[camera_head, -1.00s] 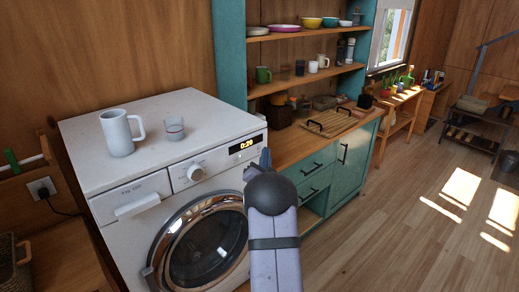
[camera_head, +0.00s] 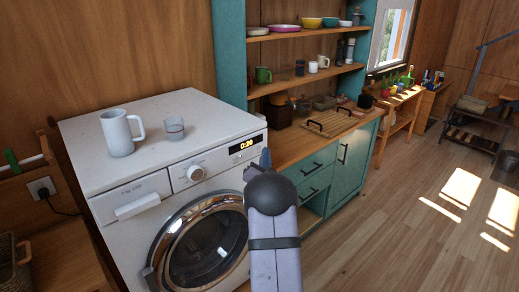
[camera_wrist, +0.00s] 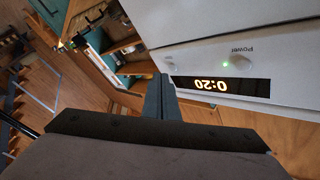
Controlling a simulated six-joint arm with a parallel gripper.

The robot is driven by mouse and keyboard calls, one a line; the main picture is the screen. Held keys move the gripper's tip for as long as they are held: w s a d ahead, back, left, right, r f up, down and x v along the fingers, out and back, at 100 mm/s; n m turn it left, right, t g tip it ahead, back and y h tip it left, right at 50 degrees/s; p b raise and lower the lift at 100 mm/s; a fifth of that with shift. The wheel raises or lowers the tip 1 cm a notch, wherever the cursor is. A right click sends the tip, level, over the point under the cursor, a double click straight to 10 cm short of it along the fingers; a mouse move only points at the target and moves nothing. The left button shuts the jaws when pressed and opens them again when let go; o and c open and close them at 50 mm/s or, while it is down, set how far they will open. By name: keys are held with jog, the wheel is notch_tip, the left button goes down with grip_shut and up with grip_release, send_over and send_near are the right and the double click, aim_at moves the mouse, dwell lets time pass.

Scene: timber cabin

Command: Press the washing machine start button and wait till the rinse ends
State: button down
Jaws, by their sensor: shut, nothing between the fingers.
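The white washing machine (camera_head: 130,200) stands at left, its round door (camera_head: 200,255) shut. Its lit display (camera_head: 243,145) shows yellow digits; in the wrist view the display (camera_wrist: 221,85) appears upside down and reads about 0:20. A button labelled Power (camera_wrist: 241,63) sits beside a glowing green light (camera_wrist: 225,65). A second round button (camera_wrist: 171,59), its label too small to read, is near my fingertips. My gripper (camera_wrist: 160,84) is shut and empty, just in front of the panel's right end; it also shows in the head view (camera_head: 265,158). I cannot tell whether it touches the panel.
A white mug (camera_head: 118,135) and a small glass (camera_head: 174,129) stand on the machine's top. A teal cabinet (camera_head: 350,160) with a wooden counter is to the right, with shelves of dishes above. Open wooden floor (camera_head: 410,230) lies at the right.

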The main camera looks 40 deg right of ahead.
jog(key=shift+w+b, duration=0.75)
jog(key=shift+b, duration=0.05)
dwell(1.3)
jog(key=shift+s, duration=0.15)
jog(key=shift+s+b, duration=0.35)
jog(key=shift+s, duration=0.25)
